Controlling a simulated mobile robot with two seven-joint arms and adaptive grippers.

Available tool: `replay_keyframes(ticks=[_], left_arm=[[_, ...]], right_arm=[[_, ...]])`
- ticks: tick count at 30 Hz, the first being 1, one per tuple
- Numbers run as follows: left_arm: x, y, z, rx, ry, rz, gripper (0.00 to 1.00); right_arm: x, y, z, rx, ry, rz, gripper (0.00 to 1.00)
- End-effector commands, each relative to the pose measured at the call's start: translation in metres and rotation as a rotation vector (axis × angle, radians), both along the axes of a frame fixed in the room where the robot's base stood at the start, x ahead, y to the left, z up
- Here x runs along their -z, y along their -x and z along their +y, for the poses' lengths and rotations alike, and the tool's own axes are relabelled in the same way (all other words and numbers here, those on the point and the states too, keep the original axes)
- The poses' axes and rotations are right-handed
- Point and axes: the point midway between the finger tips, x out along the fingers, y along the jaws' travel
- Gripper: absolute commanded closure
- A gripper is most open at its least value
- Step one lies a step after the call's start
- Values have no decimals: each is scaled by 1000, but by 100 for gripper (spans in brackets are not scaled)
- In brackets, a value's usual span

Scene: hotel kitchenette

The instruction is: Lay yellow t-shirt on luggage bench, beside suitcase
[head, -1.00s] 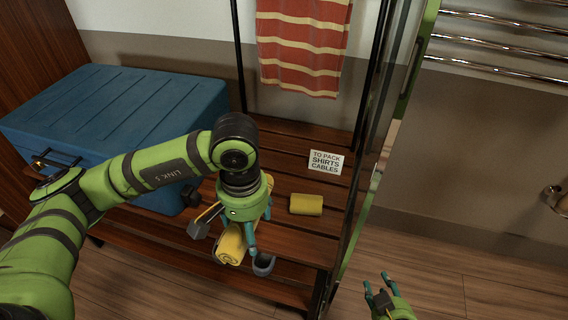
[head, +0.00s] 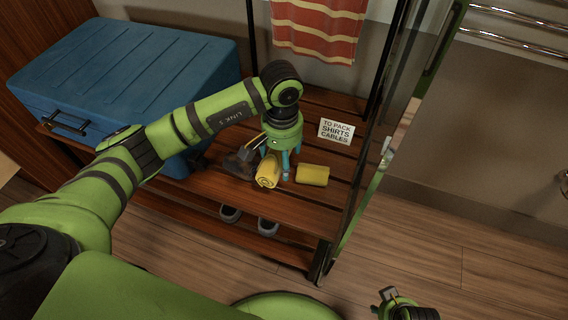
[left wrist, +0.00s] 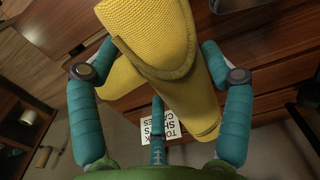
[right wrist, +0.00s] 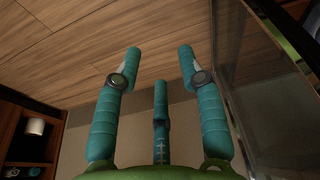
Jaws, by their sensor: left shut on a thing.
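The blue suitcase (head: 130,75) lies on the bench to the left. My right gripper (right wrist: 160,62) is open and empty, away from the bench; only part of it shows at the bottom of the head view.
A second folded yellow bundle (head: 312,174) lies just right of the held t-shirt. A dark grey object (head: 240,163) is close on its left. A sign (head: 336,131) stands behind, and shoes (head: 268,227) are below. A glass panel (head: 375,170) bounds the right side.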

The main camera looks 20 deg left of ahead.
Motion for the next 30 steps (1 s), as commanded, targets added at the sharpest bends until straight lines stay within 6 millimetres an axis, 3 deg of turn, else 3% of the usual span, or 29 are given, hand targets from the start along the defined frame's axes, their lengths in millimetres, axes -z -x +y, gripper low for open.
replay_keyframes(ticks=[7, 15, 30], left_arm=[[12, -12, 0, 0, 2, 0, 59], [46, -12, 0, -1, 1, -1, 59], [49, -12, 0, 0, 0, -3, 59]], right_arm=[[-6, -1, 0, 1, 0, -4, 60], [-20, -3, 0, 2, 0, -13, 60], [-27, -4, 0, 3, -1, -18, 60]])
